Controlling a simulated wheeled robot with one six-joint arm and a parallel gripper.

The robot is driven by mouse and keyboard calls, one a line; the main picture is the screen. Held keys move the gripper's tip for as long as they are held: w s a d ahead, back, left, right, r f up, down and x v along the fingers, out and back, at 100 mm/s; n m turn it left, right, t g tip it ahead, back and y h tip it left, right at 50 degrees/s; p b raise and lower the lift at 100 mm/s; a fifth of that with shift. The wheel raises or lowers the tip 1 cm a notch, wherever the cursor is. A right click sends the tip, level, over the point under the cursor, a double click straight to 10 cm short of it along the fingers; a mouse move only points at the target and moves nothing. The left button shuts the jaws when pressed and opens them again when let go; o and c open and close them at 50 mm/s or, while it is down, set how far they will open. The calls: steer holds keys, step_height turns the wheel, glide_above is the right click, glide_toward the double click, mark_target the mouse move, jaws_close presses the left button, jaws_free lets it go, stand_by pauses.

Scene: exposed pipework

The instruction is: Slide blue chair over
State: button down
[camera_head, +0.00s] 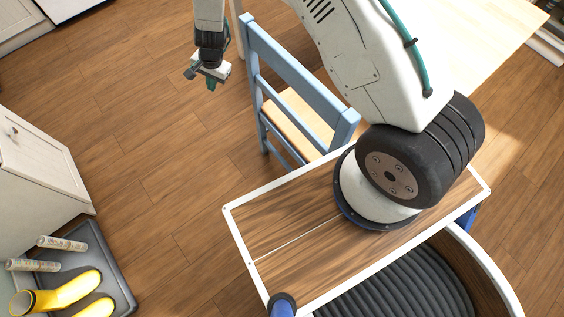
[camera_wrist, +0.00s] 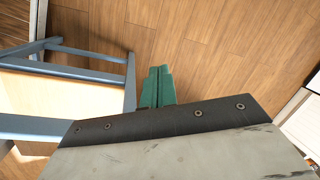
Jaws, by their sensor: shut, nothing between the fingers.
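The blue chair (camera_head: 296,72) stands upright on the wood floor in the head view, with a blue frame, slatted back and pale wood seat. My arm hides part of its right side. In the wrist view the chair (camera_wrist: 85,56) is at the left, with its pale seat and blue rails showing. My gripper (camera_head: 211,84) hangs to the left of the chair back, apart from it in the head view. Its green fingers (camera_wrist: 157,86) are together and empty in the wrist view, just right of the chair's blue rail.
A pale wood table (camera_head: 480,40) is at the upper right, beyond the chair. A white cabinet (camera_head: 38,165) stands at the left. A grey tray (camera_head: 112,262) with yellow boots (camera_head: 70,290) lies at the lower left. The floor left of the chair is clear.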

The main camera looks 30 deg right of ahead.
steer(key=s+d+f+m+h, duration=0.1)
steer(key=s+f+m, duration=0.15)
steer(key=f, duration=0.95)
steer(key=s+d+f+m+h, duration=0.1)
steer(key=s+f, duration=0.3)
steer(key=f, duration=0.7)
steer(key=s+d+f+m+h, duration=0.15)
steer(key=s+d+f, duration=0.25)
steer(key=s+f, duration=0.4)
steer(key=s+d+f+m+h, duration=0.1)
steer(key=s+d+f+h, duration=0.15)
steer(key=s+f, duration=0.6)
steer(key=w+d+f, duration=0.4)
steer(key=d+f, duration=0.3)
steer(key=f, duration=0.4)
steer(key=shift+w+d+f+g, duration=0.15)
steer(key=shift+d+f+g, duration=0.05)
steer(key=shift+g, duration=0.1)
steer(key=shift+d, duration=0.1)
